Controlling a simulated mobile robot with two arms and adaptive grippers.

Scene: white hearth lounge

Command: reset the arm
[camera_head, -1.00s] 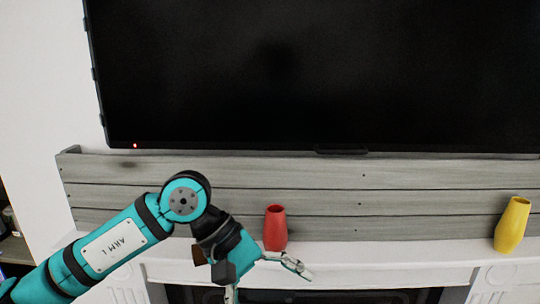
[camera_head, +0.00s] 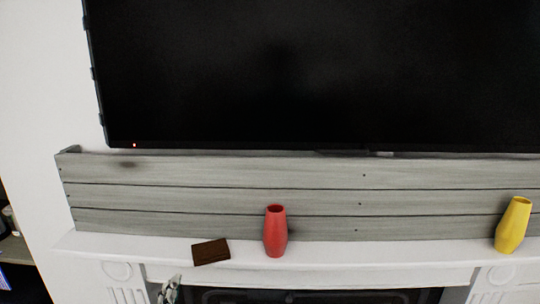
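My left gripper (camera_head: 170,290) shows only as a small pale tip at the bottom edge, in front of the fireplace and below the mantel. The rest of my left arm is out of view, and I cannot tell whether the gripper is open or shut. It is apart from the dark brown flat object (camera_head: 211,252), which lies on the white mantel shelf (camera_head: 350,252) up and to the right of it. My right gripper is not in view.
A red vase (camera_head: 275,231) stands upright on the mantel, right of the brown object. A yellow vase (camera_head: 513,225) stands at the far right. Grey wood planks (camera_head: 330,190) and a large black television (camera_head: 320,75) are behind. The mantel between the vases is clear.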

